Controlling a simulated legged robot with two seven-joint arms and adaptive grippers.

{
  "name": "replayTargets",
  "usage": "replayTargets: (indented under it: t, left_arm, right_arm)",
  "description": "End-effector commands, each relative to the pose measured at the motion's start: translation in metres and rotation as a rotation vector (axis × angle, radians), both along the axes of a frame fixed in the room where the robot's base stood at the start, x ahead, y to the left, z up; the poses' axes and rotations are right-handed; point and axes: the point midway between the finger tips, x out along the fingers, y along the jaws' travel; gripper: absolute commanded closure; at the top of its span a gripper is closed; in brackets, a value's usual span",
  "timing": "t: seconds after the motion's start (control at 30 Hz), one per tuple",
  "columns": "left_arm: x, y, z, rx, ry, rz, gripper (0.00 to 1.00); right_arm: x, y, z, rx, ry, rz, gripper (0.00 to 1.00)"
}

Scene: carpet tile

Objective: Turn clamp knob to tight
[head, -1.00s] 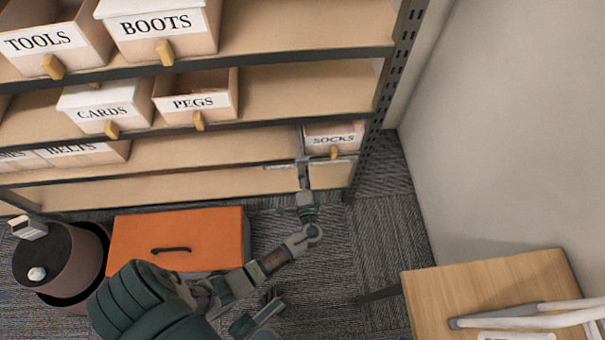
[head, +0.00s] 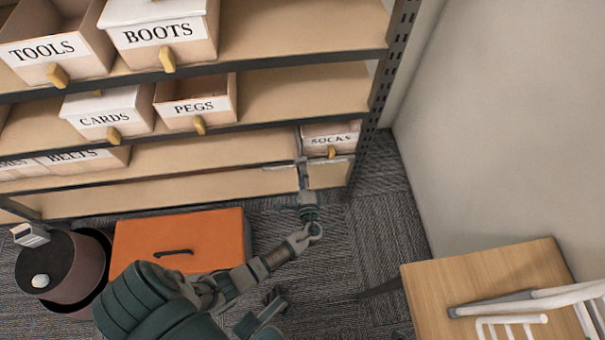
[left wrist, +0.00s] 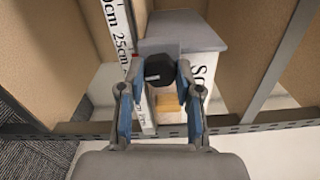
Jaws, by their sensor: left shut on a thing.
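A dark, faceted clamp knob (left wrist: 160,69) sits between the fingers of my left gripper in the left wrist view. My left gripper (left wrist: 160,82) is shut on it, with one finger on each side. A flat grey plate (left wrist: 158,46) shows just behind the knob. In the head view, my left gripper (head: 303,162) reaches the lower shelf edge, just left of the box labelled SOCKS (head: 330,139). There the knob is too small to make out, and its turn mark cannot be read. My right gripper is not clearly in view.
A white ruler strip (left wrist: 119,45) stands beside the knob. Labelled boxes, such as PEGS (head: 195,108), fill parts of the shelves. An orange cabinet (head: 205,233), a round dark bin (head: 62,275) and a wooden table (head: 490,285) stand on the carpet. A wall (head: 500,130) closes the right.

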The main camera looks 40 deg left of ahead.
Motion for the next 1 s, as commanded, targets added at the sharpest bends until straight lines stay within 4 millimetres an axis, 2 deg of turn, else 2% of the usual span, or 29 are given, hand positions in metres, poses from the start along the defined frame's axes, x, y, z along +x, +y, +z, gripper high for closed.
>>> replayTargets:
  t: [0.03, 0.2, 0.23, 0.3, 0.33, 0.6, 0.73, 1.0]
  left_arm:
    - [-0.003, -0.002, -0.007, -0.006, 0.012, -0.001, 1.0]
    - [-0.003, -0.002, -0.007, -0.007, 0.012, -0.001, 1.0]
    - [-0.003, -0.002, -0.008, -0.007, 0.013, -0.002, 0.61]
    - [-0.003, -0.002, -0.007, -0.007, 0.011, -0.001, 0.44]
    - [-0.003, -0.002, -0.007, -0.006, 0.01, -0.002, 0.41]
    - [-0.002, -0.001, -0.003, -0.004, 0.003, -0.001, 0.41]
    - [-0.007, -0.008, -0.003, -0.005, 0.003, -0.002, 0.41]
    - [-0.043, -0.05, -0.004, -0.006, 0.005, -0.003, 0.41]
  right_arm:
    - [0.0, 0.0, -0.001, 0.0, 0.002, 0.0, 0.55]
    - [0.0, 0.0, -0.001, 0.0, 0.001, 0.0, 0.55]
    - [0.0, 0.0, -0.001, 0.0, 0.0, 0.0, 0.55]
    - [0.0, 0.0, -0.001, 0.0, -0.001, 0.0, 0.55]
    - [0.001, 0.0, 0.0, 0.0, -0.002, 0.0, 0.55]
    - [0.002, 0.0, 0.002, 0.002, -0.012, -0.002, 0.55]
    - [-0.001, 0.0, 0.003, 0.002, -0.012, -0.002, 0.55]
    - [-0.001, 0.0, 0.003, 0.001, -0.01, -0.001, 0.55]
